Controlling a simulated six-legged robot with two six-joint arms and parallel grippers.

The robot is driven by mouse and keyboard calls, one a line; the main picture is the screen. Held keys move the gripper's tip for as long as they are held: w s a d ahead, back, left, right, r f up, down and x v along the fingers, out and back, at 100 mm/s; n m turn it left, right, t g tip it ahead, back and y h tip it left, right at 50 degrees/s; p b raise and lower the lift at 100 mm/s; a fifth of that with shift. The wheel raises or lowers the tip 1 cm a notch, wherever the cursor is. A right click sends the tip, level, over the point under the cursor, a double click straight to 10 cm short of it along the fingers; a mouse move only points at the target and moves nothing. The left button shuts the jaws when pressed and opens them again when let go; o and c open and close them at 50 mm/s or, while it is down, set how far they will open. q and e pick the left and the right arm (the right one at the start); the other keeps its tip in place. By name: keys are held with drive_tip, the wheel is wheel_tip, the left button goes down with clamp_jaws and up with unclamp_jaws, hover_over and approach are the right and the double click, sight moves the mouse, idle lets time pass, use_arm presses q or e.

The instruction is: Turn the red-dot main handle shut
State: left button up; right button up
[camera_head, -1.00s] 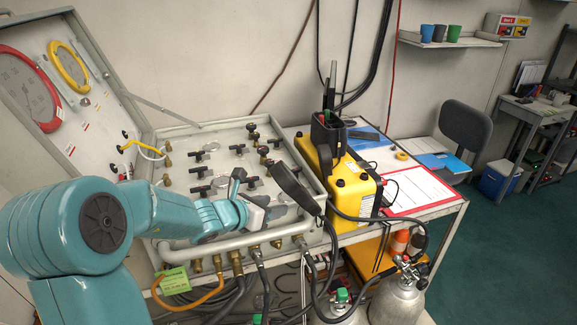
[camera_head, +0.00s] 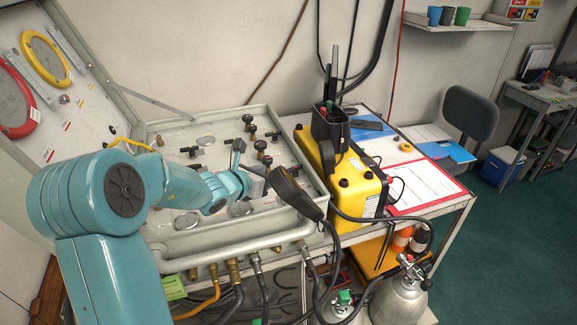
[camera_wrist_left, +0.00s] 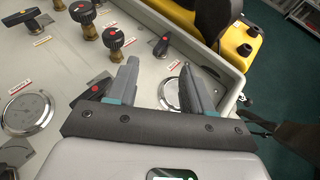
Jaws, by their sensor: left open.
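The grey air panel (camera_head: 172,243) carries black handles and round gauges. In the left wrist view a black handle with a red dot (camera_wrist_left: 94,92) lies just left of one finger, partly hidden by it. Another black handle with a red mark (camera_wrist_left: 160,45) stands beyond the fingertips. I cannot tell which one is the main handle. My left gripper (camera_head: 255,166) hangs over the right part of the panel. Its fingers, also in the left wrist view (camera_wrist_left: 160,78), are spread with nothing between them. My right gripper is not in view.
Black knobs (camera_wrist_left: 112,37) stand at the panel's far side. A yellow case (camera_head: 352,190) stands right of the panel. A black corded piece (camera_head: 297,196) hangs over the panel's right side, close to my gripper. Hoses (camera_head: 262,290) run below the front edge.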

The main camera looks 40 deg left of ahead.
sight(293, 167)
use_arm(q)
drive_tip(key=p+x, duration=0.2)
drive_tip(key=x, duration=0.8)
drive_tip(key=shift+w+d, duration=0.1)
drive_tip(key=shift+w, duration=0.05)
drive_tip(key=shift+r, duration=0.15)
